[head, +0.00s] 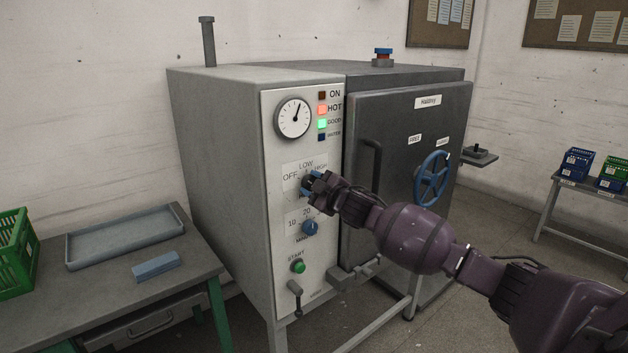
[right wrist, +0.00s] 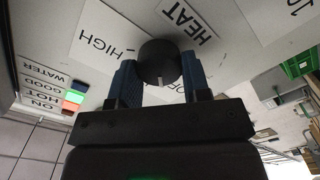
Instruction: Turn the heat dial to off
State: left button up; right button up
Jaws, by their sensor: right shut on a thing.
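The heat dial (right wrist: 160,60) is a round black knob on the machine's pale front panel (head: 285,160). In the head view my right gripper (head: 312,185) mostly covers it. The label OFF is at its left, LOW above and HIGH at its right. In the right wrist view my right gripper (right wrist: 160,85) has its two blue fingers shut on either side of the dial. A short white mark on the dial points down in that picture, between the HIGH label and the partly hidden OFF label. My left gripper is not in view.
Below are a blue minutes dial (head: 310,227), a green START button (head: 298,267) and a lever (head: 295,290). The HOT lamp (head: 322,110) glows red and the GOOD lamp (head: 322,123) green. A blue handwheel (head: 432,180) is on the door. A table (head: 100,290) stands left.

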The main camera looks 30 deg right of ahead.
jog(key=shift+n+p, duration=0.4)
jog(key=shift+n, duration=0.9)
jog(key=shift+f, duration=0.1)
jog(key=o, duration=0.9)
jog(key=s, duration=1)
jog(key=shift+s+d+b, duration=0.35)
jog(key=shift+s+d, duration=0.05)
